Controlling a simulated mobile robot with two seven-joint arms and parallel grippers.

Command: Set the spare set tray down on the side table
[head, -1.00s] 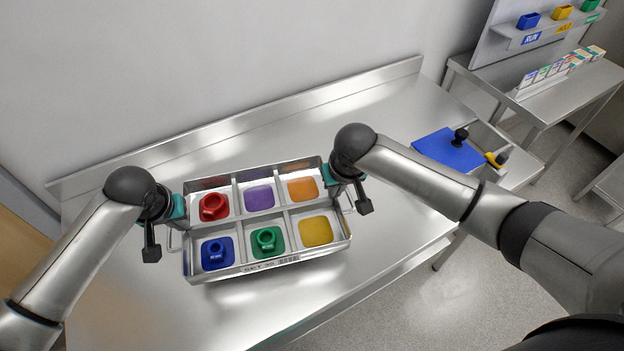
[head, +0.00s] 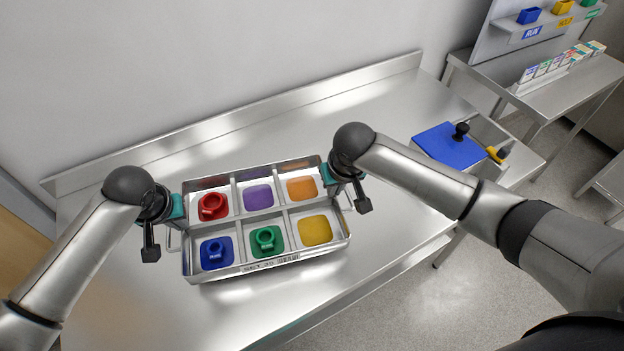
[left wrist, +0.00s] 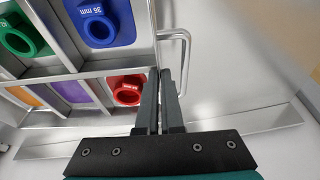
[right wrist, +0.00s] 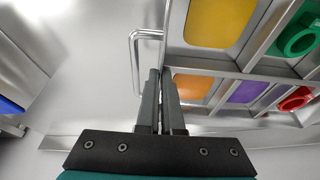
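The spare set tray (head: 234,222) is a grey metal tray with two rows of coloured compartments and a "SET" label on its front. Red (head: 213,206), blue (head: 215,253) and green (head: 267,240) ring-shaped pieces sit in three compartments. The purple, orange and yellow ones show only flat pads. My left gripper (left wrist: 161,75) is closed at the tray's left end handle (left wrist: 187,60). My right gripper (right wrist: 161,75) is closed at the right end handle (right wrist: 134,55). The fingers partly hide both handles. The tray is over the steel table (head: 390,100); any gap beneath is hard to judge.
The steel table has a raised back edge (head: 250,115) along the wall. A blue-topped item (head: 440,143) and a yellow-and-black item (head: 495,154) are at its right end. Another table (head: 560,80) with small boxes stands at the far right. The table is clear behind the tray.

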